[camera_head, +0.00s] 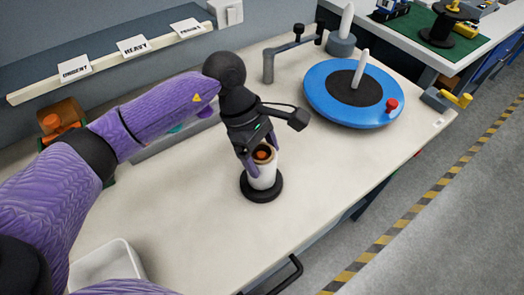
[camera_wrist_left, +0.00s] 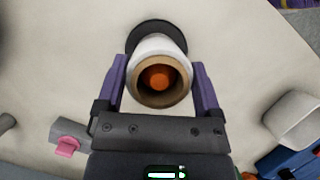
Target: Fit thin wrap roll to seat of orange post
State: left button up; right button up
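The thin wrap roll (camera_head: 264,177) is white with a brown core and stands upright around the orange post (camera_head: 262,154). The post's top shows inside the core, also in the left wrist view (camera_wrist_left: 158,77). A round black base (camera_head: 262,191) shows below the roll; whether the roll rests fully on it is hard to tell. My left gripper (camera_head: 265,170) reaches down over the roll, one finger on each side. In the left wrist view the fingers (camera_wrist_left: 159,70) lie close against the roll (camera_wrist_left: 158,46) and look shut on it. My right gripper is not in view.
A blue turntable (camera_head: 320,99) with a black centre, white post and red knob stands at the back right. A grey crank-like stand (camera_head: 268,66) is left of it. A white bin (camera_head: 108,262) is at the front left. The table right of the roll is clear.

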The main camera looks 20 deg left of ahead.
pick_arm(q)
jog(key=shift+o, duration=0.7)
jog(key=p+v, duration=0.1)
jog(key=v, duration=0.9)
